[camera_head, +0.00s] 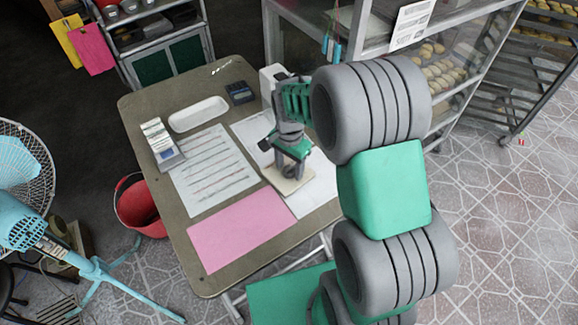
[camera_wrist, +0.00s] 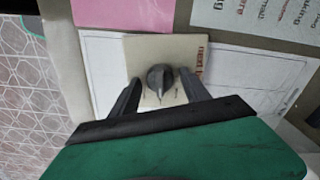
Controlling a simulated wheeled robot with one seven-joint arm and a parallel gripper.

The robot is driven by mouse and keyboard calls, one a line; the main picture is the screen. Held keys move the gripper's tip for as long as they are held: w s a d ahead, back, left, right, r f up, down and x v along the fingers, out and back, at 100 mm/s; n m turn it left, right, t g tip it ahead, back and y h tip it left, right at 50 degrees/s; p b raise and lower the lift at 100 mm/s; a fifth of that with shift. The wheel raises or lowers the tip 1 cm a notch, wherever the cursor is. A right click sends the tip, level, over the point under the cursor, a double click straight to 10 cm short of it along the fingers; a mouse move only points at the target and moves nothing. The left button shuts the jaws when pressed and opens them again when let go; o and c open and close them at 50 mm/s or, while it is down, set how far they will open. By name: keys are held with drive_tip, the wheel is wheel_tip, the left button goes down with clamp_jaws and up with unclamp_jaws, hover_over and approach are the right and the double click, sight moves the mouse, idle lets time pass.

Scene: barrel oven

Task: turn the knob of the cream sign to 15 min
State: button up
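The cream sign (camera_wrist: 143,50) lies on white paper on the table. It also shows in the head view (camera_head: 294,184), below my gripper and partly hidden by it. Red lettering runs along its right side in the wrist view. Its dark grey knob (camera_wrist: 160,80) has a pointer ridge toward the bottom of that view; the small marks beside it are too small to read. My gripper (camera_wrist: 160,92) is open, one finger on each side of the knob, with gaps between fingers and knob. It also shows in the head view (camera_head: 290,165) over the sign. Whether the fingertips reach the knob's height is unclear.
The brown table (camera_head: 152,108) also holds a pink sheet (camera_head: 240,228), a printed sheet (camera_head: 212,170), a white tray (camera_head: 198,114), a dark calculator (camera_head: 240,92) and a stack of cards (camera_head: 158,138). A glass cabinet (camera_head: 450,70) stands behind, right. A blue fan (camera_head: 25,215) stands left.

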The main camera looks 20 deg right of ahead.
sight(289, 167)
drive_tip(key=shift+o, duration=0.2)
wheel_tip(289, 167, up, 8)
drive_tip(key=shift+f, duration=0.1)
idle(0.3)
drive_tip(key=n, duration=0.3)
drive_tip(key=s+f+n, duration=0.1)
drive_tip(key=s+n, duration=0.1)
drive_tip(key=s+f+n+g, duration=0.1)
drive_tip(key=s+f+n, duration=0.1)
drive_tip(key=s, duration=0.1)
drive_tip(key=shift+f, duration=0.2)
drive_tip(key=s+r+n+t+p, duration=0.15)
drive_tip(key=s+r+n, duration=0.25)
drive_tip(key=s+r, duration=0.55)
drive_tip(key=r+t, duration=0.1)
drive_tip(key=r, duration=0.2)
drive_tip(key=r+t, duration=0.1)
drive_tip(key=shift+w+a+r+t, duration=0.15)
drive_tip(key=shift+w+a+t, duration=0.05)
drive_tip(key=shift+a+t, duration=0.15)
